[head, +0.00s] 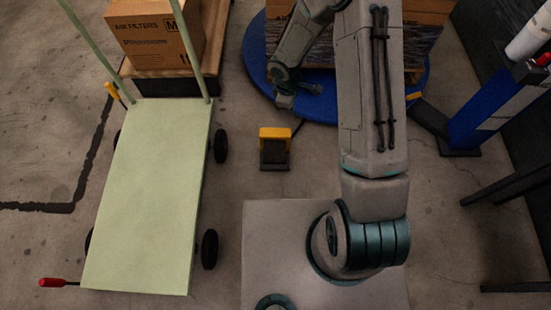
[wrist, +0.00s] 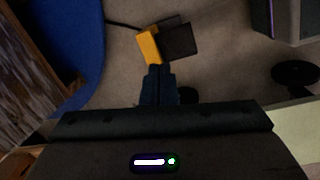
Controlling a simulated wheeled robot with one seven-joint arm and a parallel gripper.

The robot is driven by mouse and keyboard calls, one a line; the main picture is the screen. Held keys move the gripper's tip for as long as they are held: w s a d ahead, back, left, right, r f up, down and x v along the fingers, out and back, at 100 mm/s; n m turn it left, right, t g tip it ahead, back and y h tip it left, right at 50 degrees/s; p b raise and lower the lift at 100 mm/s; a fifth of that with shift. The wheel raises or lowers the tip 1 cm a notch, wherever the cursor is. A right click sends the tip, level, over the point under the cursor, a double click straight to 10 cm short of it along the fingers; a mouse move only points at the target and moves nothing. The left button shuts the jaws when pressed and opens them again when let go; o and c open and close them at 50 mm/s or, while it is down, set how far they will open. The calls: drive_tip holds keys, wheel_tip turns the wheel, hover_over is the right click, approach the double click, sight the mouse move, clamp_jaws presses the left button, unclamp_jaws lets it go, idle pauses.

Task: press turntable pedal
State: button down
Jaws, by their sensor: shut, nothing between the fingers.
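The turntable pedal (head: 275,148) stands on the floor in the head view, with a yellow hood at the back and a dark plate in front. In the wrist view the yellow hood (wrist: 149,46) and the dark plate (wrist: 180,40) show just beyond my fingertips. My gripper (wrist: 158,70) is shut and empty, and its tips point at the yellow hood. I cannot tell whether they touch it. In the head view my gripper (head: 285,101) hangs over the edge of the blue turntable (head: 256,60), behind and above the pedal.
A pale green cart (head: 150,200) with black wheels stands at the left. A carton (head: 155,35) sits on a pallet at the back left. A blue post (head: 490,110) stands at the right. The floor around the pedal is clear. A dark cable runs from the pedal to the turntable.

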sight(275, 157)
drive_tip(key=s+a+f+n+b, duration=0.1)
drive_tip(key=a+f, duration=0.1)
drive_tip(key=f, duration=0.6)
drive_tip(key=s+a+f+n+g+y+b, duration=0.1)
drive_tip(key=a+f+n+b, duration=0.1)
drive_tip(key=f, duration=0.6)
drive_tip(key=shift+a, duration=0.45)
drive_tip(key=shift+b, duration=0.35)
wheel_tip(275, 157, down, 14)
drive_tip(key=b, duration=0.5)
drive_tip(key=shift+b, duration=0.3)
drive_tip(key=shift+r, duration=0.1)
